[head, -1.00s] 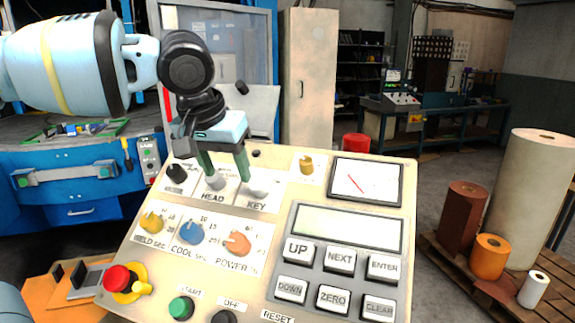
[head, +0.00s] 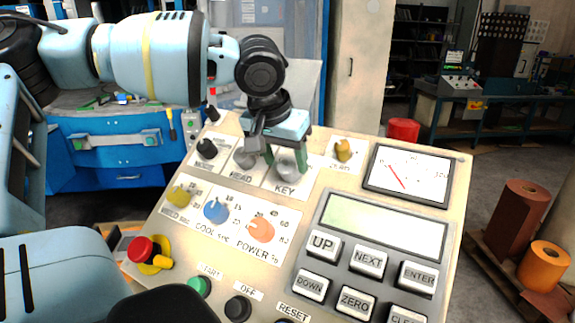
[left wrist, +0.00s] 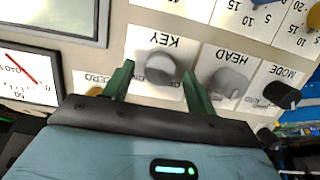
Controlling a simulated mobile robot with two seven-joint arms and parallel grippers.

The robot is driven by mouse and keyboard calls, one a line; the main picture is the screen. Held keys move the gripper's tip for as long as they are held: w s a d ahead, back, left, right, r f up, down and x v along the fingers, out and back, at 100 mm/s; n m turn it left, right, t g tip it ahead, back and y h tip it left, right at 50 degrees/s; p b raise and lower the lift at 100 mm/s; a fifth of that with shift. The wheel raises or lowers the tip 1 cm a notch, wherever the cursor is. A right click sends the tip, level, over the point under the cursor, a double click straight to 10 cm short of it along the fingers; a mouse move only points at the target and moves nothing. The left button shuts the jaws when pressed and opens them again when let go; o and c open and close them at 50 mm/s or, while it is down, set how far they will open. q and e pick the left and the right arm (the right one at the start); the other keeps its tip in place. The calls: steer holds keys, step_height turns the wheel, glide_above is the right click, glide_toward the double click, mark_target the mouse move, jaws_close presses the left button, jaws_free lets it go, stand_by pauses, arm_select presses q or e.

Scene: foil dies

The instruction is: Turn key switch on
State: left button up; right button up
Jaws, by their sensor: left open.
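The key switch (head: 287,167) is a grey round knob above the KEY label on the sloping cream control panel (head: 215,240). My left gripper (head: 286,160) is open, pointing down at the panel, with its green fingers on either side of this knob. In the left wrist view the key knob (left wrist: 158,68) lies between the two fingertips (left wrist: 160,80), with visible space beside it. Whether a finger touches it I cannot tell. Its pointer direction is hard to read. My right gripper is not in view.
The grey HEAD knob (head: 245,158) is close to the left of the fingers, with the black MODE knob (head: 206,149) beyond it. A yellow knob (head: 343,150) stands to the right. Coloured dials and a red emergency button (head: 140,249) are lower on the panel.

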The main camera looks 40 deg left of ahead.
arm_select(q)
steer(key=shift+x, duration=1.1)
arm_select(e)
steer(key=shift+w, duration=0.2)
arm_select(q)
steer(key=c, duration=1)
